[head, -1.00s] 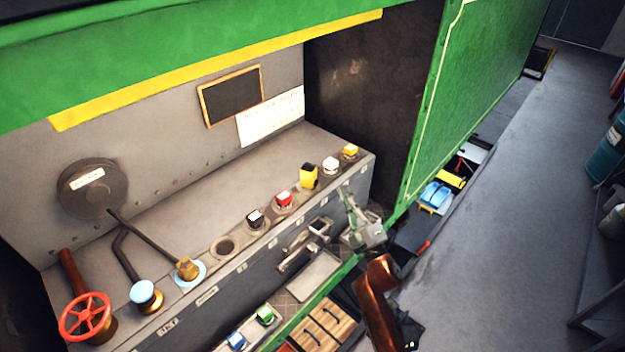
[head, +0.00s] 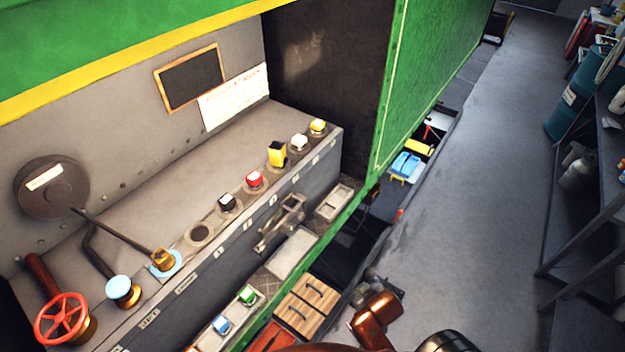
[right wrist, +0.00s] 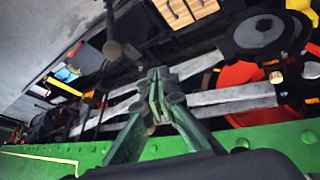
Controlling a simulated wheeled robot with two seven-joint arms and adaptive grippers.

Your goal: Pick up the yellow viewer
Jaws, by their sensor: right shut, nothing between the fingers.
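The yellow viewer seems to be the tall yellow block with a dark face (head: 277,153), upright in a row of small blocks on the grey ledge. A smaller yellow-topped block (head: 318,127) stands at the far end of that row. My right gripper (head: 372,280) is low to the right of the ledge, outside the green edge, well apart from the yellow block. In the right wrist view its fingers (right wrist: 156,82) are together and empty, and the yellow block cannot be made out there. My left gripper is not in view.
White (head: 299,142), red (head: 254,180) and black (head: 227,202) blocks share the row, beside an empty round socket (head: 199,233). A lever (head: 163,259) and a red handwheel (head: 62,319) stand at left. A green panel (head: 437,60) rises at right. The floor aisle (head: 440,190) is clear.

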